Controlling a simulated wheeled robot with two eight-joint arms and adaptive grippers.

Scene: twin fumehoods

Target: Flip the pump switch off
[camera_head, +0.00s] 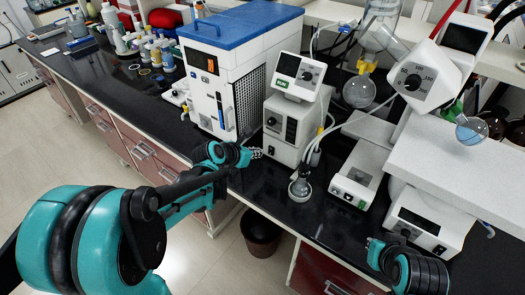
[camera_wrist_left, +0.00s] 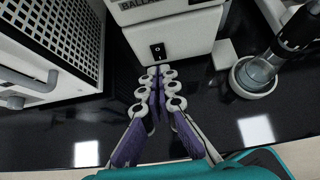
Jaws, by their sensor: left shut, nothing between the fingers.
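The pump (camera_head: 281,152) is a white box on the black bench with a controller on top. Its black rocker switch (camera_wrist_left: 157,50) shows low on the front face in the left wrist view. I cannot make out the switch's position. My left gripper (camera_head: 257,153) is at the pump's lower front left in the head view. In the left wrist view its purple-padded fingers (camera_wrist_left: 160,70) are shut together and empty, with the tips just below the switch. I cannot tell whether they touch the pump. My right gripper (camera_head: 374,243) shows partly at lower right, its jaws unclear.
A blue-topped chiller (camera_head: 205,95) stands left of the pump, its grille (camera_wrist_left: 55,35) close to my left fingers. A small flask (camera_head: 300,188) with tubes stands right of the pump. A white hotplate-like unit (camera_head: 355,180) stands farther right.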

